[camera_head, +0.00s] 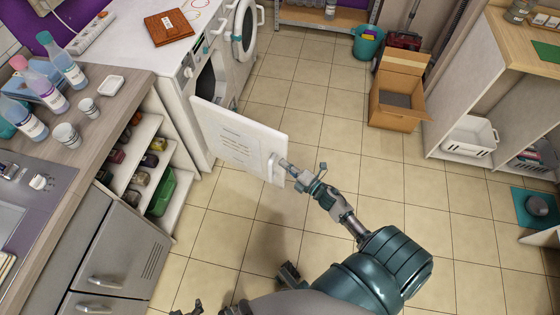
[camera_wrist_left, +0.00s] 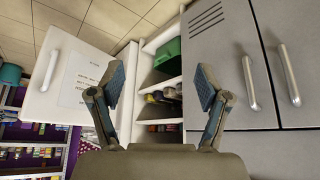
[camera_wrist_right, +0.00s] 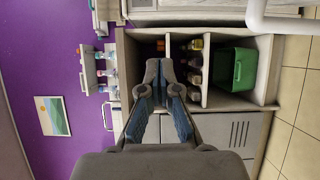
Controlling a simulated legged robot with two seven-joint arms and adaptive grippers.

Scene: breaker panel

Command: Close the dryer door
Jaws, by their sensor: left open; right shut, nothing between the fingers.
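The dryer door (camera_head: 225,125) is a white panel with a printed sheet on it. It stands swung open, away from the dryer (camera_head: 178,75), whose dark opening (camera_head: 205,82) shows behind it. The door handle (camera_head: 274,168) is at its right end. My right gripper (camera_head: 286,164) is shut and empty beside the handle; I cannot tell whether they touch. In the right wrist view its fingers (camera_wrist_right: 160,75) are together. In the left wrist view, my left gripper (camera_wrist_left: 160,85) is open and empty, with the door (camera_wrist_left: 80,75) on its left.
A counter with bottles and cups (camera_head: 65,135) stands on the left, above open shelves with a green bin (camera_head: 161,193) and grey cabinets (camera_head: 120,260). A cardboard box (camera_head: 398,110) and a teal bucket (camera_head: 367,45) stand at the back. The tiled floor (camera_head: 420,185) on the right is mostly clear.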

